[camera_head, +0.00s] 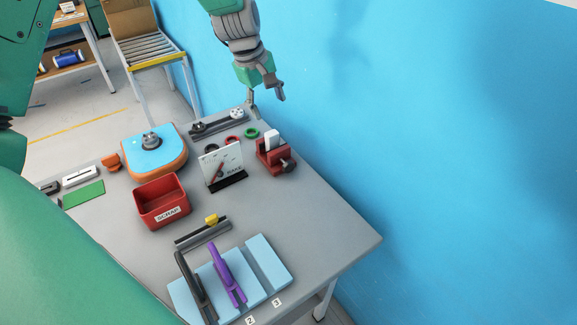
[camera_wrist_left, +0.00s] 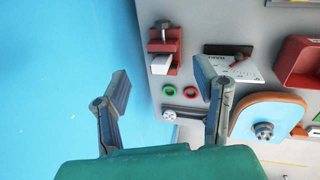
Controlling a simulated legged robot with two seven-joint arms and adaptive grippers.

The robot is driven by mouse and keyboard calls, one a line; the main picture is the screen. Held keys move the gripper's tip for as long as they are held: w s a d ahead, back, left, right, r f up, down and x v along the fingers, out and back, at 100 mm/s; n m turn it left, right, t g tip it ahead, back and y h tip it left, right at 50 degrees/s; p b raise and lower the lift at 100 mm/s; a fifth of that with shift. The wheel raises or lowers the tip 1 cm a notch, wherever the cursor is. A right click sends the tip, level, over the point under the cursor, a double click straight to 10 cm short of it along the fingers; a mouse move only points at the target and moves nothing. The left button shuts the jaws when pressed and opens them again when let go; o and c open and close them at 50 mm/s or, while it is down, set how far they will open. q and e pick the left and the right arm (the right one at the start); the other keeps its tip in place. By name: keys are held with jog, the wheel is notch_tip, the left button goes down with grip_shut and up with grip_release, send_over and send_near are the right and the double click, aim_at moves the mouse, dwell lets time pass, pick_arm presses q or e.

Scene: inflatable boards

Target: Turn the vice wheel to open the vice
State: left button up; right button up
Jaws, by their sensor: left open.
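The red vice (camera_head: 277,157) stands near the right edge of the grey table, with a white block (camera_head: 271,140) between its jaws. Its dark wheel (camera_head: 288,166) is on the side facing the front right. In the left wrist view the vice (camera_wrist_left: 157,47) is at the top centre, its wheel (camera_wrist_left: 165,25) beyond the white block (camera_wrist_left: 161,65). My left gripper (camera_head: 268,106) is open and empty, above the table's far end and apart from the vice. Its two spread fingers also show in the left wrist view (camera_wrist_left: 162,84). My right gripper is not in view.
A small white board (camera_head: 221,160) stands left of the vice, with red and green rings (camera_head: 251,133) behind it. A red scrap bin (camera_head: 162,201) and an orange-and-blue board (camera_head: 153,150) are farther left. A blue wall (camera_head: 400,120) rises beyond the table's right edge.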

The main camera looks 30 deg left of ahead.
pick_arm(q)
jog(key=m+g+b, duration=0.1)
jog(key=m+b, duration=0.2)
jog(key=b, duration=0.7)
send_near(288, 163)
jog(key=f, duration=0.3)
jog(key=w+f, duration=0.1)
jog(key=f, duration=0.3)
jog(key=d+f, duration=0.1)
jog(key=f, duration=0.3)
jog(key=shift+w+d+f, duration=0.1)
jog(key=shift+w+f, duration=0.15)
jog(key=shift+w, duration=0.1)
jog(key=c, duration=1.2)
